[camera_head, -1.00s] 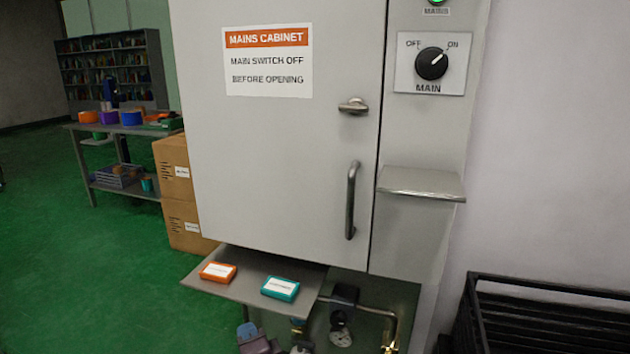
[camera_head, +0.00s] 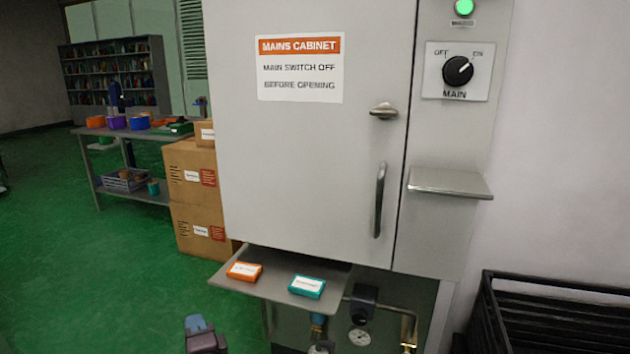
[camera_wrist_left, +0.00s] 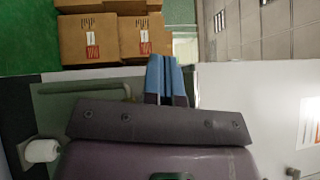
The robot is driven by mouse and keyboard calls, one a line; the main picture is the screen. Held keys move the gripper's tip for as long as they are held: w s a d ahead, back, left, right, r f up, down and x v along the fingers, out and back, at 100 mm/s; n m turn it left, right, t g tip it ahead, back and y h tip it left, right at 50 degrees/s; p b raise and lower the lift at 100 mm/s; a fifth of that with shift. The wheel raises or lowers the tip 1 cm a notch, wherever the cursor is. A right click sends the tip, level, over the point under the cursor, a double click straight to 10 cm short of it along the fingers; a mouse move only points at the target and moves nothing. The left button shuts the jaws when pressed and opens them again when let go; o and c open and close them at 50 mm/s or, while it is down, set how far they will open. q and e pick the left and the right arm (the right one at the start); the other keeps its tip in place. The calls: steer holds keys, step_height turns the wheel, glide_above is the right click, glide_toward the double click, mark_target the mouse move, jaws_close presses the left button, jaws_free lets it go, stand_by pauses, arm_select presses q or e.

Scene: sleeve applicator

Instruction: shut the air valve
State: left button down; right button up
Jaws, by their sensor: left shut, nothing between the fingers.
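The air pipework sits low under the cabinet's shelf in the head view. It has a round dial gauge (camera_head: 359,337), a dark block (camera_head: 364,301), a bent metal pipe (camera_head: 405,318) and a blue-topped fitting (camera_head: 318,322). The lower part is cut off by the picture's bottom edge, and I cannot tell which piece is the air valve's handle. My left gripper (camera_head: 196,325) is at the bottom edge, left of the pipework and apart from it. Its blue fingers (camera_wrist_left: 164,78) are shut and empty in the left wrist view. My right gripper is not in view.
The shelf (camera_head: 275,286) carries an orange box (camera_head: 244,271) and a teal box (camera_head: 307,286) above the pipework. The mains cabinet (camera_head: 310,170) is closed. Cardboard boxes (camera_head: 195,205) stand at left, a black slatted crate (camera_head: 550,310) at right. Green floor at left is clear.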

arm_select(q)
steer(key=w+a+r+m+t+y, duration=0.15)
steer(key=a+r, duration=0.35)
steer(key=a, duration=0.6)
steer(key=s+a+f+n+g+h, duration=0.1)
steer(key=s+f+g+h, duration=0.45)
steer(key=s+f, duration=1.15)
steer(key=s+d+f+n+g+h, duration=0.2)
steer(key=s+n+g+h, duration=0.15)
steer(key=s, duration=1.55)
steer(key=s+d+r+n+h, duration=0.3)
steer(key=s+r+h, duration=0.1)
steer(key=s, duration=0.8)
steer(key=shift+w+d+n+y, duration=0.65)
steer(key=shift+d+n+y, duration=0.2)
steer(key=shift+d+n, duration=1.8)
step_height(320, 180, up, 10)
steer(key=n+t+p, duration=0.1)
steer(key=p, duration=1.3)
steer(key=shift+a, duration=0.2)
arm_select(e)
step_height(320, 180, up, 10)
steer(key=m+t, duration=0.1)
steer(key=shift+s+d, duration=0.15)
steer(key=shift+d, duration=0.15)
